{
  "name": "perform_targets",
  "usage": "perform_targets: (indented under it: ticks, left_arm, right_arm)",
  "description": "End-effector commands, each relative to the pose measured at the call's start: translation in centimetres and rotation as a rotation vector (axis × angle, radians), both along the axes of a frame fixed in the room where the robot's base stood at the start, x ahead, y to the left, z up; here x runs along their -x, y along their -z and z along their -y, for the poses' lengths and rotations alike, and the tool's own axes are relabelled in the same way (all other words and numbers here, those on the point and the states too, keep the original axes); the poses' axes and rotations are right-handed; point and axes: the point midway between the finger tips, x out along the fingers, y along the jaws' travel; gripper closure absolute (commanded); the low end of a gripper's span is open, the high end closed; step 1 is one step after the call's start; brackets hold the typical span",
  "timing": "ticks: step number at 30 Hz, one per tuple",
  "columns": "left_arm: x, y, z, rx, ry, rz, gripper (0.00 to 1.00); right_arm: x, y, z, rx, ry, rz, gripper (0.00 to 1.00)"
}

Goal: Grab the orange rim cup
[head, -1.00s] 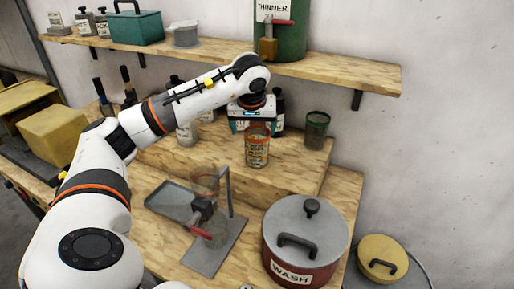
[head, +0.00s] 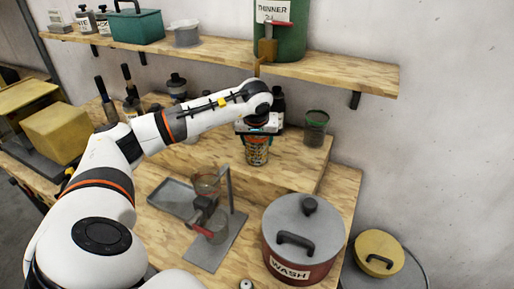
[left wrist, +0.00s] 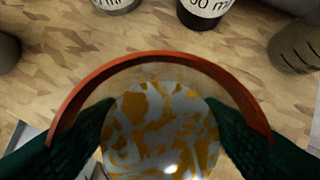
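The orange rim cup (head: 257,153) stands upright on the raised wooden step, below my left gripper (head: 257,139). In the left wrist view, its orange rim (left wrist: 160,60) arches across the picture, and a mottled orange and grey round bottom or content shows inside. The dark green fingers of my left gripper (left wrist: 160,120) lie along both sides of the cup, flush with its see-through wall. The gripper looks shut on the cup. My right gripper is not in view.
A dark cup with a green rim (head: 315,128) stands right of the gripper, and dark bottles (head: 278,106) stand behind. The red WASH pot (head: 303,240) and a stand with glasses (head: 212,215) are in front. A shelf (head: 340,72) runs above.

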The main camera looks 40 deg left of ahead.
Motion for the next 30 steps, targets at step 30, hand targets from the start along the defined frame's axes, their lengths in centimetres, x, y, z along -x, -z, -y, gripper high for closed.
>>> perform_targets:
  ticks: [30]
  left_arm:
    - [3.3, -3.1, 2.8, -0.003, 0.005, 0.003, 0.76]
  right_arm:
    - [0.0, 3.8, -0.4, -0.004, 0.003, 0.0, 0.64]
